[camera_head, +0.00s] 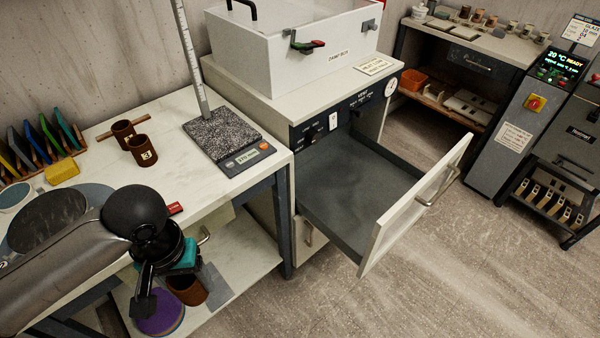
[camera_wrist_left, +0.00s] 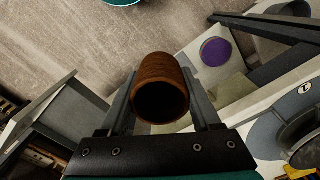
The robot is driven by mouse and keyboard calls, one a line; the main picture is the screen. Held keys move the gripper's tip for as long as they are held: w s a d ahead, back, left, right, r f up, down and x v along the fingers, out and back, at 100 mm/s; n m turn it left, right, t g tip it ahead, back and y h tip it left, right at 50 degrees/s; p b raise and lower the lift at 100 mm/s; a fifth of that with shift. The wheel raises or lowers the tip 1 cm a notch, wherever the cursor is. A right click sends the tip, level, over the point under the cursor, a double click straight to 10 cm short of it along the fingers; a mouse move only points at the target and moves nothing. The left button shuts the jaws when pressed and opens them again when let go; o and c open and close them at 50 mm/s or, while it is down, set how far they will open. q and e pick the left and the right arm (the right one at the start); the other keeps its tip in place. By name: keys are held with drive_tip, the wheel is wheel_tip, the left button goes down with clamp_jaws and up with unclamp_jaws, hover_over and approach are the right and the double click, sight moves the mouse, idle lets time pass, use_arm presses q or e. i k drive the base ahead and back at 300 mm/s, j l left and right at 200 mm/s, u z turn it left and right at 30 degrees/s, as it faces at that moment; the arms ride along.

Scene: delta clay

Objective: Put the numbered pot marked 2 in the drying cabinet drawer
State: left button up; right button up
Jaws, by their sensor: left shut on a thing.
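My left gripper (camera_head: 168,294) is shut on a brown clay pot (camera_head: 190,289), held out in front of the worktable's edge. In the left wrist view the pot (camera_wrist_left: 160,72) sits between the two fingers with its dark open mouth facing the camera. No number shows on it. The drying cabinet drawer (camera_head: 345,190) is pulled open and its grey inside looks empty. It lies to the right of the gripper, well apart from it. Two more brown pots stand on the worktable; the nearer (camera_head: 142,151) is marked 3, the other (camera_head: 123,132) has an unclear mark. My right gripper is out of view.
The worktable (camera_head: 95,160) also carries a scale (camera_head: 228,140) with a tall ruler and a yellow block (camera_head: 62,171). A purple disc (camera_head: 160,316) lies on the low shelf. A white damp box (camera_head: 290,50) stands on the cabinet. The floor before the drawer is clear.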

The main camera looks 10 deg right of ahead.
sight(372, 201)
drive_tip(key=i+l, duration=0.2)
drive_tip(key=l, duration=0.2)
drive_tip(key=i+l, duration=0.2)
drive_tip(key=l, duration=0.15)
drive_tip(key=i+l, duration=0.15)
drive_tip(key=l, duration=0.25)
drive_tip(key=i+l, duration=0.2)
drive_tip(key=l, duration=0.15)
drive_tip(key=i+l, duration=0.2)
drive_tip(key=l, duration=0.2)
drive_tip(key=i+l, duration=0.2)
drive_tip(key=l, duration=0.2)
